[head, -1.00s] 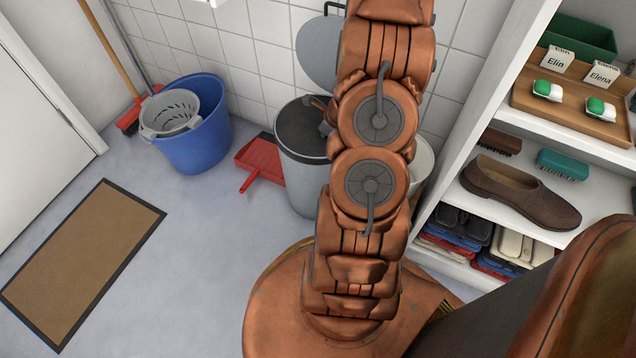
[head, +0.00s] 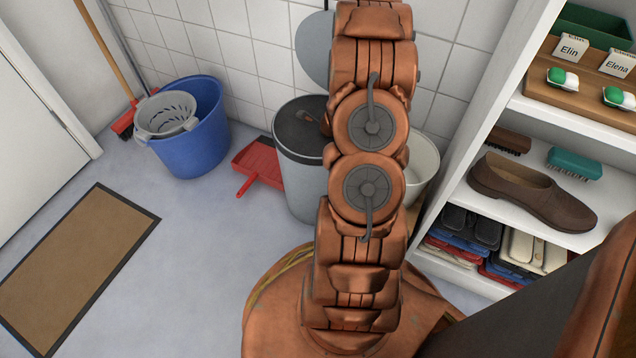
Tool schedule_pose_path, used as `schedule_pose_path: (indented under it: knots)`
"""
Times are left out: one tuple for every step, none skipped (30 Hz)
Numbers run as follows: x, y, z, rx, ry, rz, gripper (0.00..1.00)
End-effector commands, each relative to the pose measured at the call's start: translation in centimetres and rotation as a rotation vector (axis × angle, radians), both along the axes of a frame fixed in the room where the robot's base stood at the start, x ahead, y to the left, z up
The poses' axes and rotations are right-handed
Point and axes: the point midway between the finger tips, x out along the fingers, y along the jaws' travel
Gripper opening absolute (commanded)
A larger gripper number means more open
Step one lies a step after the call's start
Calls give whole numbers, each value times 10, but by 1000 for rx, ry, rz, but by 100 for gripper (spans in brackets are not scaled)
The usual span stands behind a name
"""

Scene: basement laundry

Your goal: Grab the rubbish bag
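A grey cylindrical bin (head: 300,180) with a dark rim stands against the tiled wall, just left of my arm. Its top shows a dark, nearly black surface (head: 290,128), which may be the rubbish bag; no knot or handle is clear. My arm rises through the middle of the view and covers the bin's right side. A small brownish shape (head: 311,117) shows over the bin top beside my arm; it may be a tip of my gripper, but I cannot be sure. The rest of my gripper is hidden, and its opening does not show.
A blue bucket (head: 190,150) with a grey wringer and a red dustpan (head: 258,165) stand left of the bin. A pale bucket (head: 424,160) is partly behind my arm. A white shelf unit (head: 470,140) with shoes is at right. Floor around the brown mat (head: 75,265) is clear.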

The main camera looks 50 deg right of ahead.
Motion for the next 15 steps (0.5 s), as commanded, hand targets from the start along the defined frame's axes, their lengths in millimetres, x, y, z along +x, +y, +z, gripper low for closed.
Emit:
schedule_pose_path:
  knots:
    - [0,0,1,0,0,0,60]
    - [0,0,1,0,0,0,60]
    - [0,0,1,0,0,0,60]
    - [0,0,1,0,0,0,58]
    - [0,0,1,0,0,0,55]
    - [0,0,1,0,0,0,51]
    - [0,0,1,0,0,0,48]
    - [0,0,1,0,0,0,44]
    - [0,0,1,0,0,0,40]
    - [0,0,1,0,0,0,37]
    - [0,0,1,0,0,0,34]
    - [0,0,1,0,0,0,30]
    - [0,0,1,0,0,0,27]
    - [0,0,1,1,0,0,24]
    - [0,0,1,1,0,0,19]
